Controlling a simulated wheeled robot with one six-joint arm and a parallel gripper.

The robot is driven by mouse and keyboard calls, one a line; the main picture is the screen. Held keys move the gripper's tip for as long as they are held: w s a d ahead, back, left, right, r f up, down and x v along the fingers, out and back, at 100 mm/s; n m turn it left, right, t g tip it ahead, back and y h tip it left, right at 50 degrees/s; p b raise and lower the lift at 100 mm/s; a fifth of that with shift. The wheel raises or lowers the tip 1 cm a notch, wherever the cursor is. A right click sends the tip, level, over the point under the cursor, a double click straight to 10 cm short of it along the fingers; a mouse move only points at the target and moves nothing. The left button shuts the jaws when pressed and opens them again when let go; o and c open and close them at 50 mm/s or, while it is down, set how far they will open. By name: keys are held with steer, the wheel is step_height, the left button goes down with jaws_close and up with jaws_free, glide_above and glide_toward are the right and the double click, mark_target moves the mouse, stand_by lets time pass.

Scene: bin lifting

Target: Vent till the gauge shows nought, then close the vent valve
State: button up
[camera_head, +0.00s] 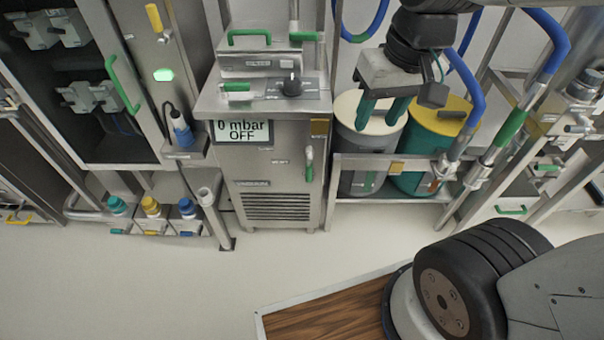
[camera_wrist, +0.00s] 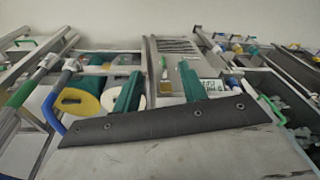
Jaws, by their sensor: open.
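The gauge display (camera_head: 243,131) on the front of the steel cabinet reads "0 mbar" and "OFF". A small valve with a green lever (camera_head: 309,171) sits on the right of the cabinet front; its lever hangs down, parallel to the cabinet's edge. My gripper (camera_head: 378,123) is open and empty, above and right of this valve, over the drums. Its green fingers also show in the wrist view (camera_wrist: 160,76), apart from the cabinet. The display (camera_wrist: 210,85) is partly covered there.
A white-topped drum (camera_head: 368,111) and a yellow-topped drum (camera_head: 440,115) stand in a railed frame right of the cabinet. A black knob (camera_head: 291,84) is on the cabinet top. The floor (camera_head: 150,275) in front is clear.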

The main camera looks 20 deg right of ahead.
steer(key=w+a+f+m+t, duration=0.1)
steer(key=w+a+f, duration=0.2)
steer(key=w+f, duration=0.35)
steer(key=w+a+f+y, duration=0.1)
steer(key=w+a+f, duration=0.35)
steer(key=w, duration=0.25)
steer(key=w+a+f+m+t, duration=0.1)
steer(key=w+a+f, duration=0.1)
steer(key=w+f, duration=0.45)
steer(key=w+a+f+m+t+h, duration=0.1)
steer(key=w+a+f, duration=0.15)
steer(key=f, duration=0.65)
steer(key=w+a+f+m+t+h, duration=0.1)
steer(key=w+f, duration=0.3)
steer(key=f, duration=0.4)
steer(key=m+t+h, duration=0.2)
steer(key=t+h, duration=0.6)
steer(key=t, duration=0.2)
glide_toward(308, 174)
steer(key=x, duration=0.4)
steer(key=shift+h, duration=0.3)
steer(key=x, duration=0.7)
steer(key=shift+w+d+f, duration=0.1)
steer(key=shift+w+f, duration=0.05)
